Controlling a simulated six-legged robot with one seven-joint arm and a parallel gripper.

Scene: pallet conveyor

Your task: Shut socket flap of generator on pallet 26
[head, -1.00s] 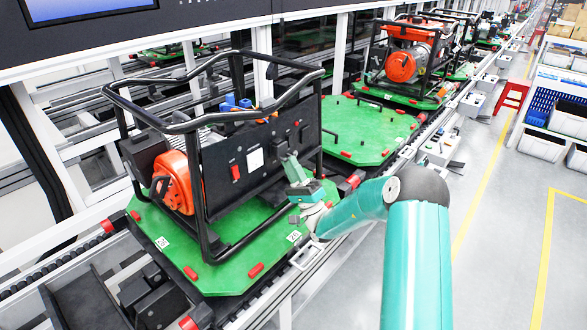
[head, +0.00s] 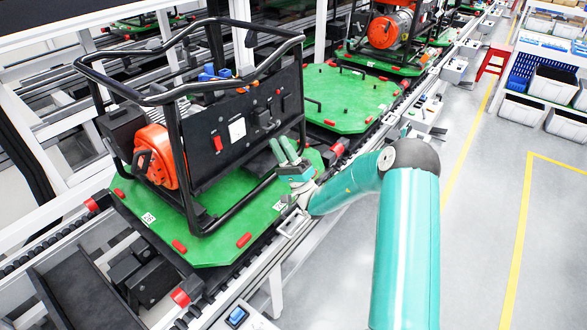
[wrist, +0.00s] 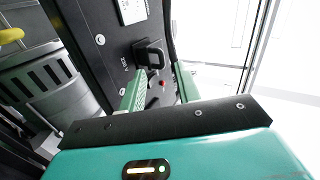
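The generator (head: 190,160) stands on the green pallet (head: 215,248) nearest me, inside a black tube frame. Its black side panel carries a red switch, a white plate and a small black socket with its flap (head: 262,118). In the wrist view the socket flap (wrist: 150,54) is a dark squarish piece that seems to stand out from the panel; its exact angle is unclear. My gripper (head: 285,150) is in front of the panel's lower right, below the socket. In the wrist view its two green fingers (wrist: 160,88) are apart, with nothing between them, close to the socket.
The black frame tube (head: 303,95) runs up beside the panel's right edge. An empty green pallet (head: 345,97) lies behind, and another generator (head: 390,30) is farther along the conveyor. The grey floor (head: 480,240) on the right is clear.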

